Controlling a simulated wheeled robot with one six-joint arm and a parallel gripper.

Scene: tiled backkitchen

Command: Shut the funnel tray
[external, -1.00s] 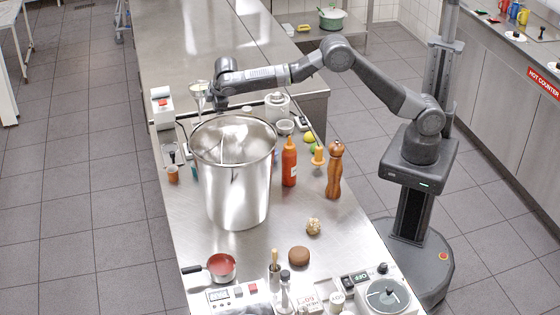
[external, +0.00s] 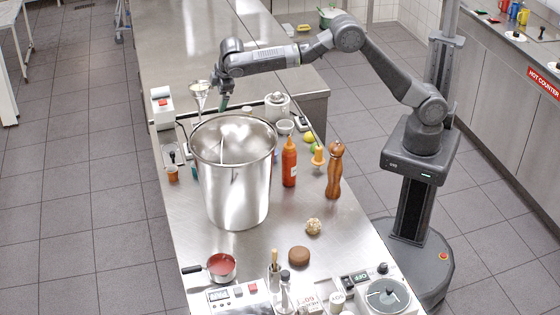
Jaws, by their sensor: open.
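A shiny metal funnel shape (external: 200,91) stands at the far left part of the steel counter, behind the big pot. A small tray-like fixture with a black knob (external: 172,156) sits at the counter's left edge. I cannot tell clearly which part is the funnel tray or how far open it is, as the tall pot hides much of that area. My gripper (external: 222,103) points down just right of the funnel shape, above the pot's far rim. It is open and appears empty; its fingertips are small and hard to make out.
The large steel pot (external: 236,185) stands tall in front of my gripper. A white box with a red switch (external: 162,107) is to the left. A lidded jar (external: 277,105), a red sauce bottle (external: 289,162) and a wooden pepper mill (external: 334,170) stand to the right.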

